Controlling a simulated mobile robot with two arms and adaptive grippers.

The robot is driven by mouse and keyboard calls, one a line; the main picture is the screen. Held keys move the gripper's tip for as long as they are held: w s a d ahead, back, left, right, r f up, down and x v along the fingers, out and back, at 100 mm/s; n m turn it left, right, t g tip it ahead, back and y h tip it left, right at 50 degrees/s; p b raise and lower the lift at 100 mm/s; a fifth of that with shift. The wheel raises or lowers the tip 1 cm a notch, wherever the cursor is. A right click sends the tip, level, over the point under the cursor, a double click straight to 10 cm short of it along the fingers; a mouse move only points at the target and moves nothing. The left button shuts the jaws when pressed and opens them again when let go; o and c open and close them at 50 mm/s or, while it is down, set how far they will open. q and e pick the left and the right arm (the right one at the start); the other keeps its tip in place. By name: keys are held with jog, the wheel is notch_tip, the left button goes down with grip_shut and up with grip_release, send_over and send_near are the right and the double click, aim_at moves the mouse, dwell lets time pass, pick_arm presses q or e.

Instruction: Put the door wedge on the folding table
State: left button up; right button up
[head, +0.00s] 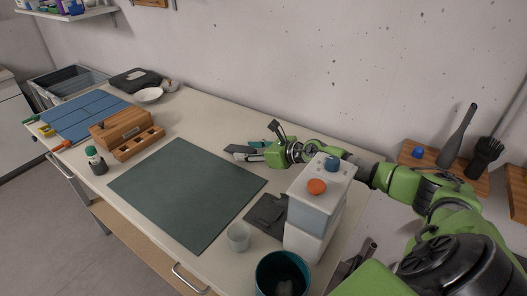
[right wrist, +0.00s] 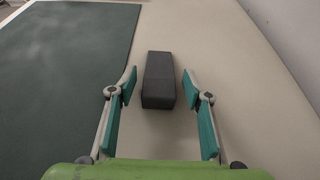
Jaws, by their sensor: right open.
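The door wedge appears to be the dark grey block (right wrist: 158,80) lying on the pale worktop in the right wrist view. In the head view it shows small (head: 234,148), just beyond my right gripper (head: 246,150). My right gripper, which also shows in the right wrist view (right wrist: 158,82), is open with its teal-padded fingers on either side of the wedge's near end. There is a gap on both sides, and nothing is held. My left gripper is not in view. I cannot make out a separate folding table.
A dark green mat (head: 188,192) lies left of the wedge. A white container with an orange cap (head: 313,215), a clear cup (head: 238,237) and a teal bin (head: 282,275) stand near my right arm. A wooden organizer (head: 127,133) is at left. The wall runs behind the worktop.

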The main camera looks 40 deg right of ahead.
jog(key=v, duration=0.2)
jog(key=b+v, duration=0.1)
jog(key=v, duration=0.1)
jog(key=b+v, duration=0.1)
jog(key=v, duration=0.1)
jog(key=shift+s+d+f, duration=0.15)
jog(key=shift+s+f, duration=0.1)
jog(key=shift+s, duration=0.1)
jog(key=shift+s+d+r+b, duration=0.1)
jog(key=shift+s+r+b, duration=0.15)
jog(key=shift+s+b, duration=0.4)
jog(key=shift+s+r, duration=0.15)
jog(key=shift+r, duration=0.15)
jog(key=shift+p+v, duration=0.85)
jog(key=shift+v, duration=0.5)
jog(key=shift+r, duration=0.1)
